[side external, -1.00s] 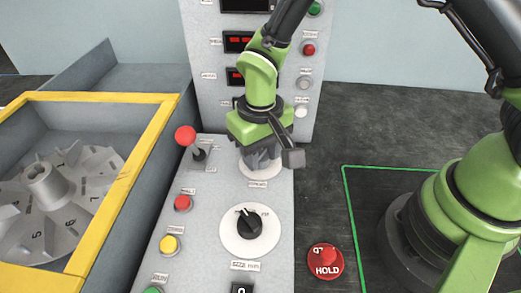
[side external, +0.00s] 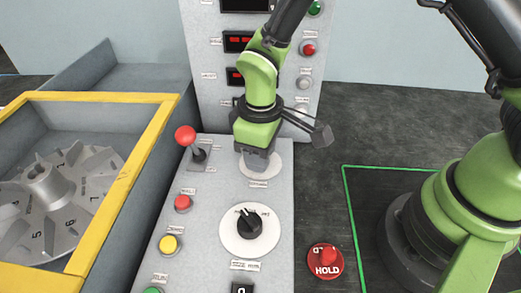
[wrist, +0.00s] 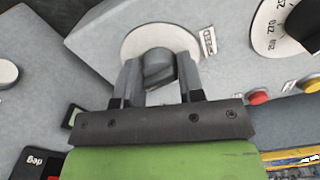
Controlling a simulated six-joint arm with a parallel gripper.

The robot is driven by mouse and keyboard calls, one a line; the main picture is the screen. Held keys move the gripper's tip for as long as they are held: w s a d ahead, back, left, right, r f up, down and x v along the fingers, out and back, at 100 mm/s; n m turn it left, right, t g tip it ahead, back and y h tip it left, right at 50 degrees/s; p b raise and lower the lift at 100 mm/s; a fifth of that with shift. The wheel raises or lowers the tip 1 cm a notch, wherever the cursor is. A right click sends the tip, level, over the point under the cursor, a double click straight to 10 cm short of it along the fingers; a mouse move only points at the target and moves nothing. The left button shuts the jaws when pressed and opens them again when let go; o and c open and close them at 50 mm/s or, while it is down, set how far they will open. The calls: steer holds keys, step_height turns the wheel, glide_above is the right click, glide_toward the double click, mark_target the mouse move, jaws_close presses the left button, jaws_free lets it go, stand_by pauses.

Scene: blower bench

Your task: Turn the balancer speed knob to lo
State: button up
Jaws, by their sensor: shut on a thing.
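A grey knob (wrist: 159,67) on a round white dial (wrist: 140,40) lies between the two fingers of my gripper (wrist: 158,84) in the wrist view. The gripper is shut on this knob. In the side view my gripper (side external: 257,163) points down at the white dial (side external: 273,171) on the sloped grey panel, and the knob is hidden behind the fingers. The small label beside the dial (wrist: 208,41) is too small to read. I cannot tell which mark the knob points to.
A larger black knob (side external: 249,223) on a white dial is nearer on the panel. A red HOLD button (side external: 325,260) stands at right.

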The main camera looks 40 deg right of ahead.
steer(key=shift+n, duration=1.5)
steer(key=o, duration=0.9)
step_height(320, 180, up, 10)
